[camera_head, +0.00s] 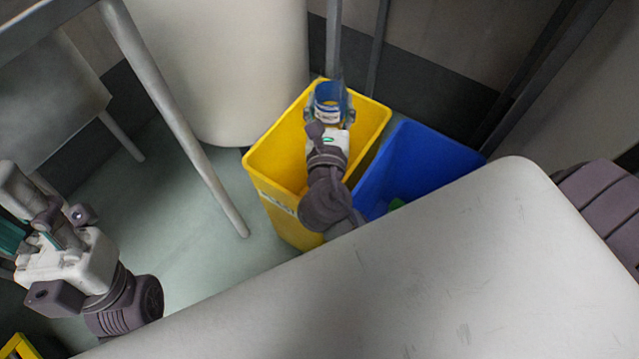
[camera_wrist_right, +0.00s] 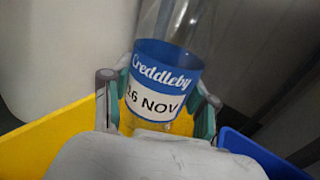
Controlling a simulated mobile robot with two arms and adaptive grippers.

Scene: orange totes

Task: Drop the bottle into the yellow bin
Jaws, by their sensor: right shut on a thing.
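The bottle (camera_head: 328,98) has a blue and white label and is held by my right gripper (camera_head: 328,112) above the yellow bin (camera_head: 272,152). In the right wrist view the bottle (camera_wrist_right: 163,82) is clear, with a blue band and printed lettering, between the two fingers of my right gripper (camera_wrist_right: 158,105). The yellow bin also shows at the lower left of that view (camera_wrist_right: 50,140). The bottle's lower end is hidden. My left gripper (camera_head: 22,240) is at the left edge of the head view, partly cut off; its fingers do not show clearly.
A blue bin (camera_head: 425,160) with something green (camera_head: 397,204) inside stands right of the yellow bin. A large pale cylinder (camera_head: 225,70) stands behind. A grey metal leg (camera_head: 180,125) rises left of the bins. Open floor (camera_head: 190,270) lies at the left.

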